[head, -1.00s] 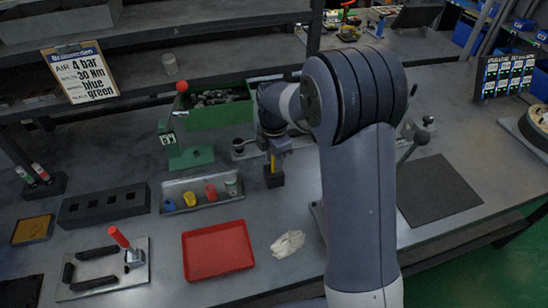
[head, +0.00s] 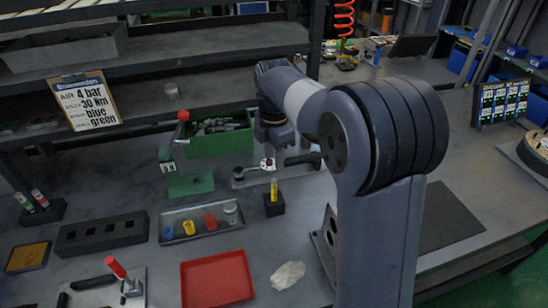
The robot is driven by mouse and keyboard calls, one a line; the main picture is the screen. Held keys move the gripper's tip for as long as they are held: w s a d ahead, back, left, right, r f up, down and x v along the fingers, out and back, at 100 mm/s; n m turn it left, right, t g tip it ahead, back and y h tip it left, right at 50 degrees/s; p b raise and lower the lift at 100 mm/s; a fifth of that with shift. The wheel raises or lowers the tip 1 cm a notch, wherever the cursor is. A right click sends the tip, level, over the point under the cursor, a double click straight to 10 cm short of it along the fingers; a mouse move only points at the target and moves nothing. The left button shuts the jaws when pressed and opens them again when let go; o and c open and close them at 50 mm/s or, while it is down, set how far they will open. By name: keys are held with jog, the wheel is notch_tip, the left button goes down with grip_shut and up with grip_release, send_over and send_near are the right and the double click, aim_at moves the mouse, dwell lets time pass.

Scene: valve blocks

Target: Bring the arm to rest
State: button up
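My arm rises from the bench's right half and its wrist reaches back and left. My gripper (head: 268,163) hangs at the end, small in the head view, above and just behind a small black block (head: 274,205) that holds an upright yellow piece (head: 273,188). The gripper stands apart from the yellow piece. Whether its fingers are open or shut is too small to tell. My forearm and elbow hide part of the bench on the right.
A red tray (head: 217,281), a grey tray with several coloured pieces (head: 202,238), a black slotted block (head: 102,235) and a white cloth (head: 288,275) lie on the bench. A green press (head: 190,184) and a green bin (head: 222,143) stand behind. A dark mat (head: 452,220) lies right.

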aim_at(274, 180)
notch_tip(274, 180, down, 13)
jog(key=shift+r, duration=2.3)
